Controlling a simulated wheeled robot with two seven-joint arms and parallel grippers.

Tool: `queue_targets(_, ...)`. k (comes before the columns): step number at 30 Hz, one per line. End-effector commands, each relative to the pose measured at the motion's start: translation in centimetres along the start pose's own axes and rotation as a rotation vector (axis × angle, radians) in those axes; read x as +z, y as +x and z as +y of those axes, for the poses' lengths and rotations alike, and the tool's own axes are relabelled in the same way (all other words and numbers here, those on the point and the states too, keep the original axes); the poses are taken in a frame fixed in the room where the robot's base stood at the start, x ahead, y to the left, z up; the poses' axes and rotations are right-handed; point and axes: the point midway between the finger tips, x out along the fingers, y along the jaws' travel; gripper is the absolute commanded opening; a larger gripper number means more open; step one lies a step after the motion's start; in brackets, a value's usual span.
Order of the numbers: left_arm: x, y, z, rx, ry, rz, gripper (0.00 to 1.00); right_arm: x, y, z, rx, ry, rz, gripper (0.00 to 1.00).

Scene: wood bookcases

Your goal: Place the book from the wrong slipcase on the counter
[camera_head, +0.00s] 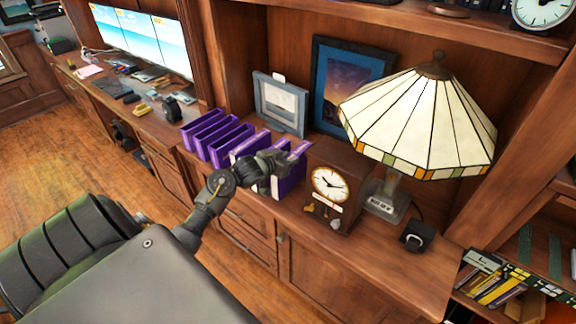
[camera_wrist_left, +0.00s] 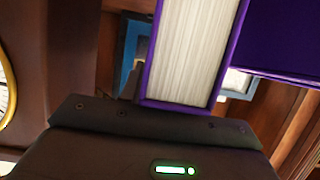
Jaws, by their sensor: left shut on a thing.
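My left gripper (camera_head: 280,160) reaches over the counter at the right end of a row of purple slipcases. It is shut on a purple book (camera_head: 299,151), mostly hidden by the gripper. In the left wrist view the book (camera_wrist_left: 190,50) shows its white page edges and purple cover, held upright at the jaws. Several purple slipcases (camera_head: 196,131) stand upright on the counter (camera_head: 375,262); some at the left look empty. Another purple case (camera_head: 291,183) stands below the gripper. I cannot tell whether the book is fully clear of it. My right gripper is not in view.
A wooden clock (camera_head: 345,160) stands just right of the gripper. Beyond it are a stained-glass lamp (camera_head: 420,115) and a small black stand (camera_head: 417,236). Two picture frames (camera_head: 279,105) (camera_head: 335,75) lean behind. The counter's front right part is bare.

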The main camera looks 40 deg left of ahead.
Motion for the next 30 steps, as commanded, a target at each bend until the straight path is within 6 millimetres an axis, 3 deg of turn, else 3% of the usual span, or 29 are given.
queue_targets(6,2.1,0.8,0.0,0.0,-0.001,0.002,0.0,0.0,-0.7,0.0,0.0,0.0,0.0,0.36)
queue_targets(18,2.6,1.0,0.0,-0.001,0.0,0.002,0.0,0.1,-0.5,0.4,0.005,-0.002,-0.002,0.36)
queue_targets(19,2.9,1.0,0.0,0.0,-0.001,-0.003,0.34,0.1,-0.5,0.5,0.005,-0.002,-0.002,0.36)
queue_targets(21,2.8,1.0,0.0,0.0,0.0,-0.003,0.43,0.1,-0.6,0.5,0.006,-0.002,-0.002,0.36)
queue_targets(24,2.8,1.0,0.0,0.0,-0.001,-0.003,0.54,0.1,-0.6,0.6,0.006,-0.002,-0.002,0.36)
queue_targets(30,2.8,1.0,0.0,0.0,0.0,-0.002,0.54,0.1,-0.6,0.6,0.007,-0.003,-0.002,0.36)
